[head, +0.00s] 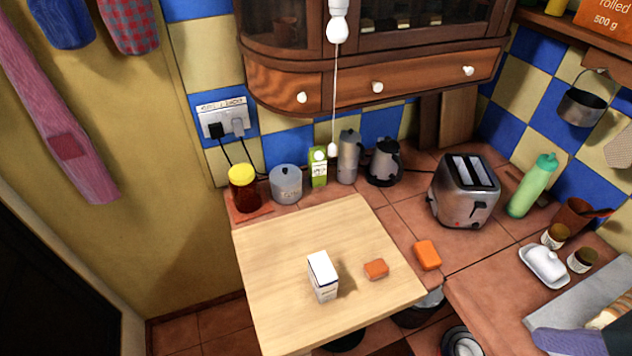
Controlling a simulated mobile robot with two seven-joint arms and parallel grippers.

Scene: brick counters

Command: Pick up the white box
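The white box (323,277) stands upright on the pale wooden board (270,250) at the front of the counter. It is a small carton with dark marking near its lower edge. A small orange-brown block (376,269) lies to its right on the same board, apart from it. Neither of my grippers shows in the head view.
An orange block (427,255) lies on the tiles just right of the board. A toaster (464,192), kettle (384,162), yellow-lidded jar (243,188), grey canister (286,184) and green carton (318,167) stand behind. A pull cord (335,100) hangs above. The board's left half is clear.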

